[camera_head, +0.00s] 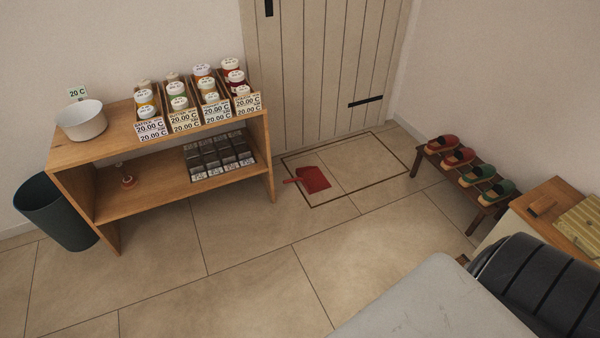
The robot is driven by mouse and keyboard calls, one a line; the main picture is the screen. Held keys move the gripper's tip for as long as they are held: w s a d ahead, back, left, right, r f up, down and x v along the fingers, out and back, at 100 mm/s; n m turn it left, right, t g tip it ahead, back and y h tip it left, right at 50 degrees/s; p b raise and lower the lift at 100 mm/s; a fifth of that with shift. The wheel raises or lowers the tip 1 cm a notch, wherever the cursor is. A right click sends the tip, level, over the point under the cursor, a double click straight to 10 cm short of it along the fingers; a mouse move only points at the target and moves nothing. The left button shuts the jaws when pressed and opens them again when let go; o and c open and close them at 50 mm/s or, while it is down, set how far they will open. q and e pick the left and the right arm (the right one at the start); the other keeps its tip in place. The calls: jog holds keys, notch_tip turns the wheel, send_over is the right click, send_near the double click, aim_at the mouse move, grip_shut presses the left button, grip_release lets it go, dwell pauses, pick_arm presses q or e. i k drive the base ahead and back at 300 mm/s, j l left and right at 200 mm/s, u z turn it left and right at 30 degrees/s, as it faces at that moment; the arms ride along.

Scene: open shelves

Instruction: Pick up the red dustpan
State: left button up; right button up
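The red dustpan (314,179) lies on the tiled floor in front of the plank door, just right of the wooden shelf. Its short handle points left toward the shelf's right leg, and its wide pan is on the right. It lies inside a dark rectangular outline on the floor. Neither my left nor my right gripper shows in the head view.
The wooden shelf (150,184) holds priced jars, a white bowl (82,121) and dark packages. A dark bin (58,212) stands at its left. A low bench (431,160) with red and green slippers stands right. A grey surface (432,305) fills the lower right. Central floor is clear.

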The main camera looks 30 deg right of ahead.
aim_at(314, 181)
jog(key=i+l, duration=0.15)
jog(key=i, duration=0.3)
jog(key=i+l, duration=0.15)
jog(key=i, duration=0.25)
jog(key=i+l+u, duration=0.1)
jog(key=i, duration=0.35)
